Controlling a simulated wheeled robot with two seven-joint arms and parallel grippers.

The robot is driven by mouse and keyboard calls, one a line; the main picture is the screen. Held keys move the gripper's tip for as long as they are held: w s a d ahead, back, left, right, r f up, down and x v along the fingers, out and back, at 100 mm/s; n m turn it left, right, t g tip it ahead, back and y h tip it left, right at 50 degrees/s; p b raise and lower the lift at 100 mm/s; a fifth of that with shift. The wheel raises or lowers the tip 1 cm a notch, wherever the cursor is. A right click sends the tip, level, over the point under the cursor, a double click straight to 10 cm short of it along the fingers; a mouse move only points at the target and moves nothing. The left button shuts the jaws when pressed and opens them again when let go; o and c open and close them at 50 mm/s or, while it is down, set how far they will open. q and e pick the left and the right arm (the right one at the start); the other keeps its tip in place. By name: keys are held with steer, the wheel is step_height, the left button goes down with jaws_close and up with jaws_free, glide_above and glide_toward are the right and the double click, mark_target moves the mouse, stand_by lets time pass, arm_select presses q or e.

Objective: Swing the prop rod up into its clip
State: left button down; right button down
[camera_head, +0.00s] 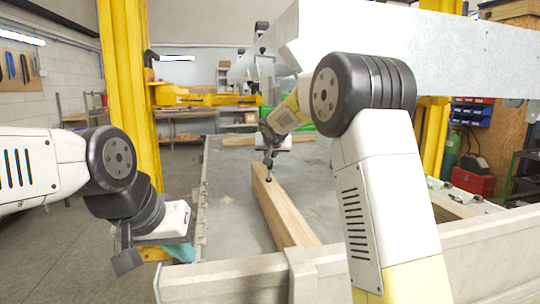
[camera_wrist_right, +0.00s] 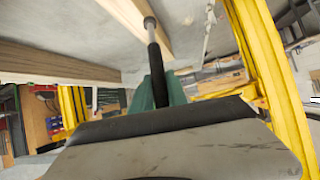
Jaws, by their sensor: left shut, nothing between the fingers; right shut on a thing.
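The prop rod (camera_head: 269,166) is a slim dark rod hanging down beside a timber beam, its lower end close to the beam's far end. In the right wrist view, the rod (camera_wrist_right: 155,62) has a black sleeve and a grey metal end. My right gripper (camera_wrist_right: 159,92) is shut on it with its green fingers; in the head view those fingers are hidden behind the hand. My left gripper (camera_head: 181,252) is shut and empty at the left, beside the trailer's front corner. A dark fitting (camera_head: 262,28) sits on the raised metal frame; I cannot tell whether it is the clip.
The timber beam (camera_head: 285,212) lies on the grey trailer bed (camera_head: 228,195). The large metal frame beam (camera_head: 455,55) overhangs at upper right. A yellow post (camera_head: 130,80) stands behind my left arm. The trailer's front rail (camera_head: 225,284) crosses the foreground. Floor at left is clear.

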steer(key=shift+r, duration=0.1)
steer(key=c, duration=1.3)
jaws_free()
steer(key=v, duration=0.7)
steer(key=shift+s+r, duration=0.2)
steer(key=shift+s, duration=0.15)
